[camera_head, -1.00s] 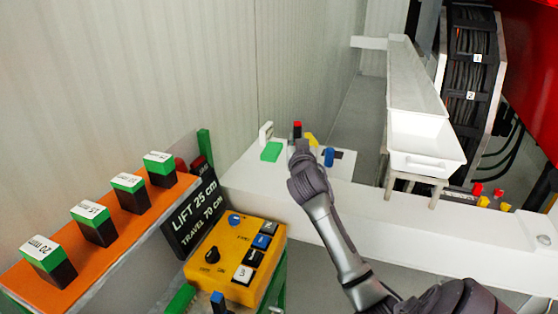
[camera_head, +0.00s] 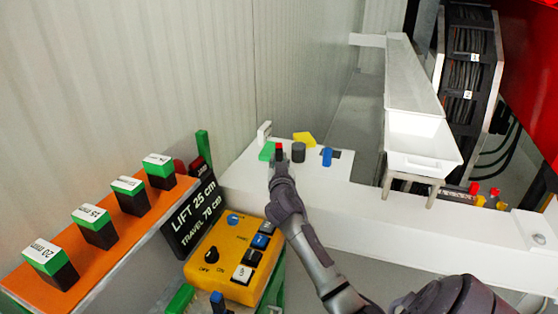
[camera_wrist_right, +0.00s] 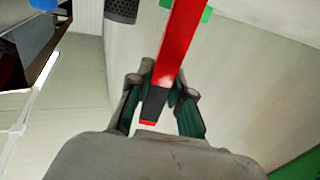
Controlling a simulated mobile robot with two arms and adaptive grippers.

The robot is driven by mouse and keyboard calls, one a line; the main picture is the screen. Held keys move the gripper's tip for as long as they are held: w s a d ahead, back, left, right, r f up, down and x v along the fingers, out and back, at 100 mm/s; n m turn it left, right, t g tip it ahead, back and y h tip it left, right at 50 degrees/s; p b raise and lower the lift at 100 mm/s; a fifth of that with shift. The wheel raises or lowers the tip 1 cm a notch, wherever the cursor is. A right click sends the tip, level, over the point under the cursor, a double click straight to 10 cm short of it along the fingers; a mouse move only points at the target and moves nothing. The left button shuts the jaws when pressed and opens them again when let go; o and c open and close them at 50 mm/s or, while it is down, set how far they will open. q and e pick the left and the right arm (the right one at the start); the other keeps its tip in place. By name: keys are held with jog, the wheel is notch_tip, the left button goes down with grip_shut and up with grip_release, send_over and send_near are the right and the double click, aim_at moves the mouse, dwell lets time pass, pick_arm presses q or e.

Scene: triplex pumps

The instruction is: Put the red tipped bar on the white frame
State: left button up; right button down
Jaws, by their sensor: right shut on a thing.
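The red tipped bar (camera_head: 279,147) is dark with a red end and stands up from my right gripper (camera_head: 280,164) in the head view. In the right wrist view the bar (camera_wrist_right: 181,45) shows a long red side and a black part between the fingers. My right gripper (camera_wrist_right: 160,105) is shut on it there. The white frame (camera_head: 350,200) is the long white beam across the middle. The gripper and bar are over its left part; I cannot tell whether the bar touches it. My left gripper is not in view.
A green block (camera_head: 266,152), a grey cylinder (camera_head: 298,152), a yellow piece (camera_head: 304,139) and a blue piece (camera_head: 327,157) are close to the bar. A white trough (camera_head: 424,145) stands to the right. A yellow control box (camera_head: 225,262) and an orange shelf (camera_head: 110,245) are at the left.

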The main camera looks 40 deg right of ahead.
jog(key=c, duration=1.1)
grip_release()
jog(key=b+v, duration=0.2)
jog(key=v, duration=1)
jog(key=shift+r, duration=0.1)
